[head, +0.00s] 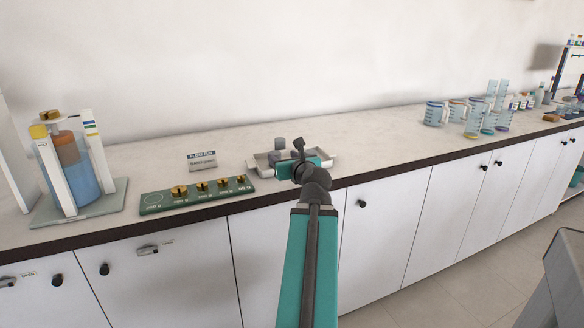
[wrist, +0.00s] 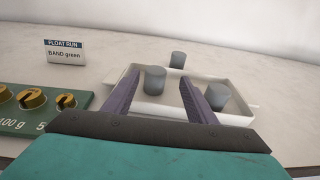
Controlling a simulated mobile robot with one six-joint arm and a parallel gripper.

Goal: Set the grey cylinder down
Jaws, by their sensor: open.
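Three grey cylinders show in the wrist view. One grey cylinder (wrist: 155,80) stands upright inside the white tray (wrist: 240,118), in line with the gap between my fingertips. A second cylinder (wrist: 178,60) is at the tray's far side, and a third (wrist: 216,96) is just right of my right finger. I cannot tell which one the task means. My gripper (wrist: 160,77) is open, with its purple fingers reaching over the tray's near side, and holds nothing visible. In the head view my arm hides part of the tray (head: 328,170).
A green weight board (head: 160,208) with brass weights lies left of the tray. A "FLOAT RUN, BAND green" card (head: 201,160) stands behind it. A blue liquid column (head: 82,180) stands far left. Measuring jugs (head: 435,113) stand farther right; the counter between is clear.

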